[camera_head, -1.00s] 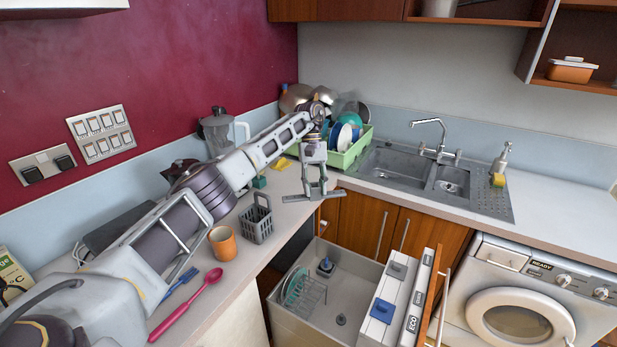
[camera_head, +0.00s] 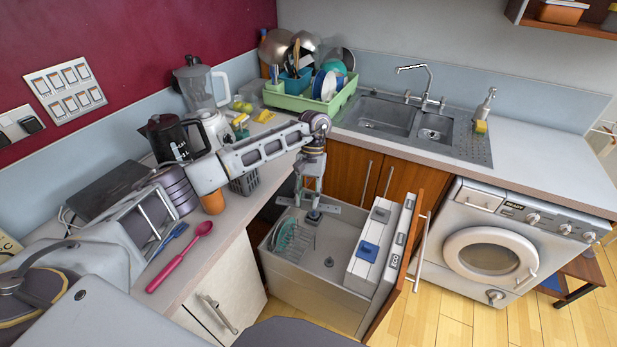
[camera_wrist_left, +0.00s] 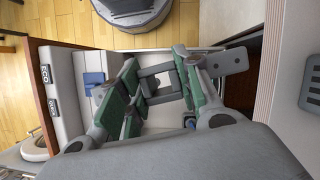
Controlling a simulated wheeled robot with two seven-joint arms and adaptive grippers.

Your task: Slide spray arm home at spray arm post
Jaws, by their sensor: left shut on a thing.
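My left gripper (camera_head: 307,192) points down over the open dishwasher drawer. It is shut on the grey spray arm (camera_head: 343,208), a flat bar that sticks out on both sides of the fingers. In the left wrist view the spray arm (camera_wrist_left: 229,61) shows between and beyond the green-padded fingers (camera_wrist_left: 152,97). A dark post with a blue part (camera_head: 313,217), which looks like the spray arm post, stands in the drawer close below the bar. I cannot tell whether they touch. The fingers and bar hide part of it. My right gripper is not in view.
The drawer (camera_head: 300,283) holds a wire rack with green plates (camera_head: 285,236) at left and a white unit with a blue lid (camera_head: 368,251) at right. A small round fitting (camera_head: 328,262) is on its floor. The counter edge and a grey basket (camera_head: 245,183) lie left.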

